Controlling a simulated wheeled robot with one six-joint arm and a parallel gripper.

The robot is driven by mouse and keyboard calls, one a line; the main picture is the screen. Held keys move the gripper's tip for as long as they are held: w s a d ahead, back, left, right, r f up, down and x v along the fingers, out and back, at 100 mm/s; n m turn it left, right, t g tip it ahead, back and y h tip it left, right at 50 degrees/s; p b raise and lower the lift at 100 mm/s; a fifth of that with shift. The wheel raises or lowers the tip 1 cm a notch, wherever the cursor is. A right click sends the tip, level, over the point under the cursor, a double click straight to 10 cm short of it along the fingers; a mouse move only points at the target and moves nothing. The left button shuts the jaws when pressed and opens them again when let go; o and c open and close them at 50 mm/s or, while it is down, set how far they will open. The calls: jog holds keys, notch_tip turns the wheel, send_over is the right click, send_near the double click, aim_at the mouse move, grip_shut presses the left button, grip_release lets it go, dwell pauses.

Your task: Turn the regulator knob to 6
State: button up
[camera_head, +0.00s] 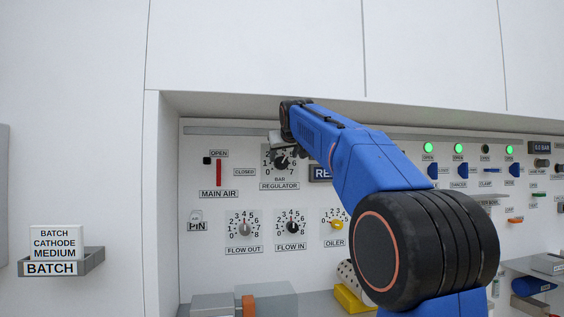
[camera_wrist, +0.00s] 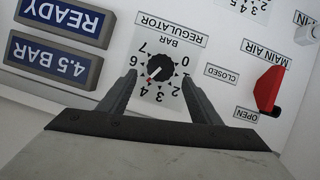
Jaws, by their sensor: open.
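The regulator knob (camera_wrist: 161,69) is a black round knob on a white dial plate, seen upside down in the wrist view. Its reddish pointer mark aims between 4 and 5. My gripper (camera_wrist: 160,78) is open, one finger on each side of the knob; no contact shows. In the head view the regulator knob (camera_head: 282,162) sits at the upper left of the panel, just below my gripper end (camera_head: 278,140), which partly covers the dial's top. The fingertips are hard to make out there.
A blue sign reading 4.5 BAR (camera_wrist: 54,62) and a READY sign (camera_wrist: 64,20) are beside the dial. The red MAIN AIR lever (camera_wrist: 269,88) is on the other side. The FLOW OUT knob (camera_head: 244,229) and FLOW IN knob (camera_head: 292,227) are below.

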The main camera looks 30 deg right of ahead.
aim_at(284, 162)
jog(key=shift+x, duration=2.6)
jog(key=c, duration=1)
jog(key=shift+c, duration=0.2)
jog(key=shift+d+m, duration=0.1)
jog(key=shift+m, duration=0.2)
jog(key=m+y, duration=0.2)
jog(key=m, duration=0.1)
jog(key=shift+s+d+f+t, duration=0.1)
jog(key=shift+d+t, duration=0.2)
jog(key=m+t+y, duration=0.1)
jog(key=m+y, duration=0.1)
jog(key=m, duration=0.1)
jog(key=shift+d+f, duration=0.1)
jog(key=shift+d, duration=0.05)
jog(key=shift+f+m+t+y, duration=0.1)
jog(key=shift+m+t+y, duration=0.25)
jog(key=shift+m, duration=0.45)
jog(key=shift+y, duration=0.25)
